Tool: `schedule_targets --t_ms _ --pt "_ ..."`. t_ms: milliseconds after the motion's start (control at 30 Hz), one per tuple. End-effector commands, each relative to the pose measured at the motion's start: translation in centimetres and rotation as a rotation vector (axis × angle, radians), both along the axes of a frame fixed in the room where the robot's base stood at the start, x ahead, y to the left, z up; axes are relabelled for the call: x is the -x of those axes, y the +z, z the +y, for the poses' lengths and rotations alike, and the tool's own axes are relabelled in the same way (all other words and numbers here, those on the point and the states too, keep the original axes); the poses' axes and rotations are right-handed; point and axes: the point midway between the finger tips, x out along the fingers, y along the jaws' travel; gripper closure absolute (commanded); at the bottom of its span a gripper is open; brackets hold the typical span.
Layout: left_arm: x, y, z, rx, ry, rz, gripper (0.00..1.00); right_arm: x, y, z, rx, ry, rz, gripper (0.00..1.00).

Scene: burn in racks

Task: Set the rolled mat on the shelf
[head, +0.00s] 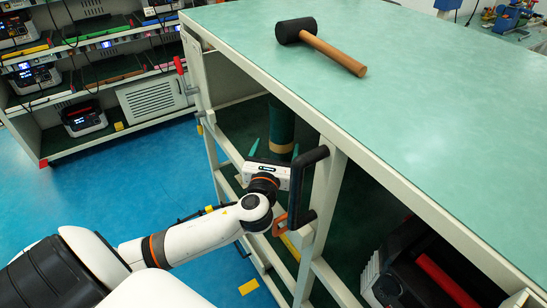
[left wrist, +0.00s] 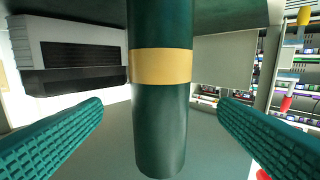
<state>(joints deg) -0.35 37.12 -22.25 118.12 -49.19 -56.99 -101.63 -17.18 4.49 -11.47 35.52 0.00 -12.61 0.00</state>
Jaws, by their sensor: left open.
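The rolled mat (head: 282,125) is a dark green upright cylinder inside the shelf bay under the green-topped bench. In the left wrist view the mat (left wrist: 160,115) has a tan band around it, and its upper end runs out of the picture. My left gripper (head: 275,150) reaches into the bay through the frame's open side. Its green ribbed fingers (left wrist: 161,103) are apart, with the mat between them in the picture; I see no contact. The shelf board (left wrist: 215,150) shows grey-green around the mat's lower end. My right gripper is not in view.
A mallet (head: 335,48) lies on the bench top (head: 440,90). A black handle (head: 307,185) is by the frame post near my left wrist. A black and red case (head: 425,275) sits in the bay at right. A white unit (left wrist: 75,50) shows behind the mat.

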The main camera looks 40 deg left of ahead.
Motion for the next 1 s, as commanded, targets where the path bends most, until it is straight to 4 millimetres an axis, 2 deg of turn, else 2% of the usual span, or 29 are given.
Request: schedule_targets --t_ms 100,267,1000 --pt "1.6 -0.1 -0.7 -0.001 -0.001 0.001 0.17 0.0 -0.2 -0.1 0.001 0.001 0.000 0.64" --pt "2.7 0.0 -1.1 -0.001 0.001 0.001 0.17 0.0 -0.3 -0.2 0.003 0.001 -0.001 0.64" --pt "2.7 0.0 -1.1 -0.001 0.000 0.000 0.17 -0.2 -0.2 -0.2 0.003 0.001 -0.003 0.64"
